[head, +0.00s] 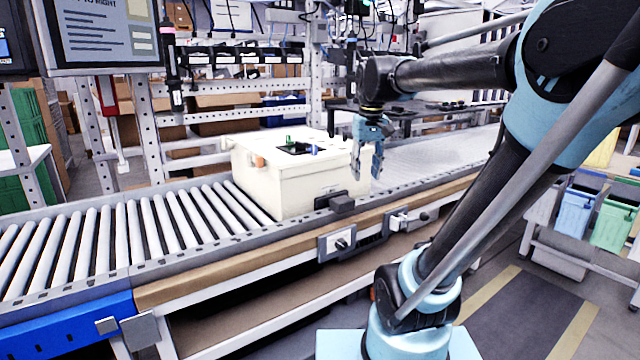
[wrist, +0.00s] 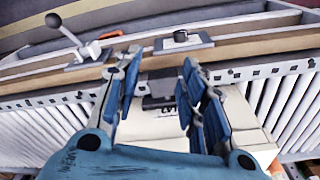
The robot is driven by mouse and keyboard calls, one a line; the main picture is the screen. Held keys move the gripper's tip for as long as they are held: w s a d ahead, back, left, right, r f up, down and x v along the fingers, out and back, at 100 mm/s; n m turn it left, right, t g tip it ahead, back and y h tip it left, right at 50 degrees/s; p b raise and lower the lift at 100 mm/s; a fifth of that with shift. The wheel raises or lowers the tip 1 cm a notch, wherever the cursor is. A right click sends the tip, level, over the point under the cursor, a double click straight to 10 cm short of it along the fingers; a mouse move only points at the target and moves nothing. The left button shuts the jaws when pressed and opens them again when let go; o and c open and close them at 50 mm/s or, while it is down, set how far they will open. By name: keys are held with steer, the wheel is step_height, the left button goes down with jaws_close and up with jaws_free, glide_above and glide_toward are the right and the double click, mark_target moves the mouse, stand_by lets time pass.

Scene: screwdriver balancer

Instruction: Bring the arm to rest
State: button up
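My gripper (head: 366,176) hangs from my bent arm with its fingers pointing down, close to the right side of a cream box (head: 305,192) on the roller conveyor. The fingers are apart with nothing visible between them. In the wrist view my gripper (wrist: 157,66) also shows two blue-padded fingers spread with a gap. The cream box (wrist: 150,126) is seen behind and below the fingers there, partly hidden by them. I cannot tell whether the gripper touches the box.
The conveyor (head: 150,225) runs across the view, with a wooden front rail (head: 220,279) carrying small brackets. A dark tool (head: 172,78) hangs at the upper left. A screen (head: 105,32) stands nearby. Blue and green bins (head: 575,212) are at the right. Floor space shows at lower right.

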steer(key=s+d+f+m, duration=0.1)
steer(key=s+d+f, duration=0.2)
steer(key=s+f, duration=0.4)
steer(key=s+d+f+t, duration=0.1)
steer(key=s+d+f, duration=0.2)
steer(key=s+f, duration=0.5)
step_height(320, 180, down, 6)
steer(key=shift+f+m, duration=0.1)
steer(key=shift+m, duration=0.3)
